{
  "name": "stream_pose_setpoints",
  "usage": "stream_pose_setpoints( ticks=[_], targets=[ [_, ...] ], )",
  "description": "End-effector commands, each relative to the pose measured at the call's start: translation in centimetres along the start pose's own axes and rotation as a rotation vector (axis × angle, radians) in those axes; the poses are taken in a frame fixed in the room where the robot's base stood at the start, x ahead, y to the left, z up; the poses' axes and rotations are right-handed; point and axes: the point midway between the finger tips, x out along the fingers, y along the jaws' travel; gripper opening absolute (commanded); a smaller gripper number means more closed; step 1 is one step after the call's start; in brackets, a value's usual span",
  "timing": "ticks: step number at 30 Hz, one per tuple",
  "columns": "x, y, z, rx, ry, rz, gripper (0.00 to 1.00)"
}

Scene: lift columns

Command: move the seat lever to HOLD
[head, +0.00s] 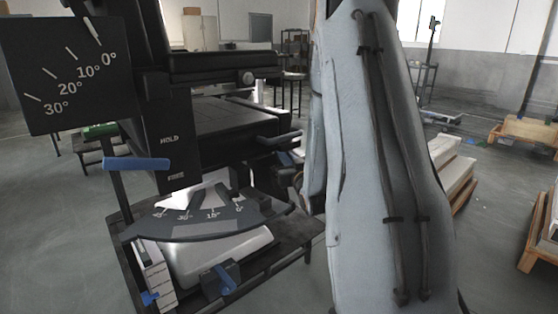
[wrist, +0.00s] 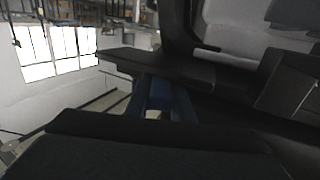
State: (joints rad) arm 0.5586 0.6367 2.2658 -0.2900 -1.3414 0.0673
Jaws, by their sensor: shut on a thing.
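A blue bar handle (head: 137,163) sticks out to the left of a black upright panel (head: 168,150) in the head view. It lies level, below the white HOLD marking (head: 170,138) and a little above a smaller label (head: 175,175) too small to read. No gripper shows on this handle. In the wrist view my gripper (wrist: 160,98) has its dark fingers above and below a blue piece (wrist: 182,104), shut on it. I cannot tell which part of the equipment that piece belongs to. My arm hides much of the right side in the head view.
A black angle sign (head: 70,75) hangs at upper left. A curved scale plate (head: 205,220) juts out below the panel. Blue knobs (head: 228,278) sit low on the frame. Pallets (head: 530,130) stand at right. Open floor (head: 60,220) lies at left.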

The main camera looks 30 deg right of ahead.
Motion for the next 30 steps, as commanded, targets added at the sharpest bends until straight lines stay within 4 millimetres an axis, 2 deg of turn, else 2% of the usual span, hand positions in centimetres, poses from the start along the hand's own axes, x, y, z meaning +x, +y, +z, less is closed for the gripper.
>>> stream_pose_setpoints(
  ticks=[9,10,12,13,23,30],
  targets=[
    [-0.1,0.2,0.1,0.002,-0.002,0.007,0.00],
    [-0.1,0.2,0.1,0.002,-0.002,0.007,0.26],
    [-0.1,0.1,0.1,0.002,-0.002,0.006,0.38],
    [-0.1,0.1,0.1,0.002,-0.002,0.005,0.40],
    [-0.4,0.1,0.0,0.001,-0.001,0.004,0.40],
    [-3.9,0.2,0.0,0.001,-0.003,0.006,0.40]
  ],
)
